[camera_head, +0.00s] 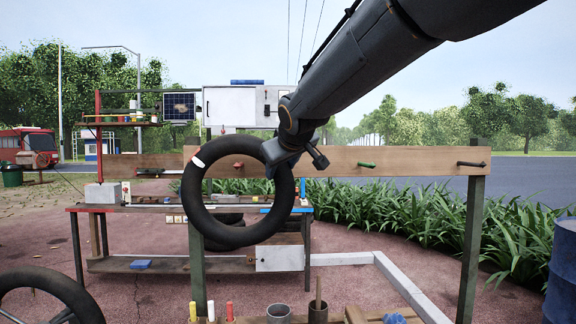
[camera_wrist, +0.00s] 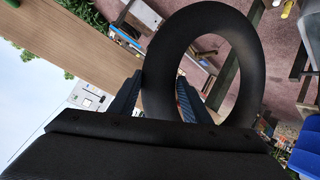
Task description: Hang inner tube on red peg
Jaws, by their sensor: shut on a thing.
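The black inner tube (camera_head: 237,243) with a white patch hangs upright in the air, held at its upper right side. My gripper (camera_head: 277,166) is shut on it. In the wrist view the tube (camera_wrist: 247,75) passes between the two fingers of my gripper (camera_wrist: 156,92). The red peg (camera_head: 238,165) on the wooden board (camera_head: 420,156) shows through the tube's opening, near its top. The tube appears in front of the board; I cannot tell how far its ring is from the peg.
A green peg (camera_head: 366,165) and a dark peg (camera_head: 471,164) stick out farther right on the board. Posts (camera_head: 470,240) carry the board. A cluttered workbench (camera_head: 130,208) stands behind. A wheel (camera_head: 50,290) is at lower left, a blue barrel (camera_head: 562,275) at right.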

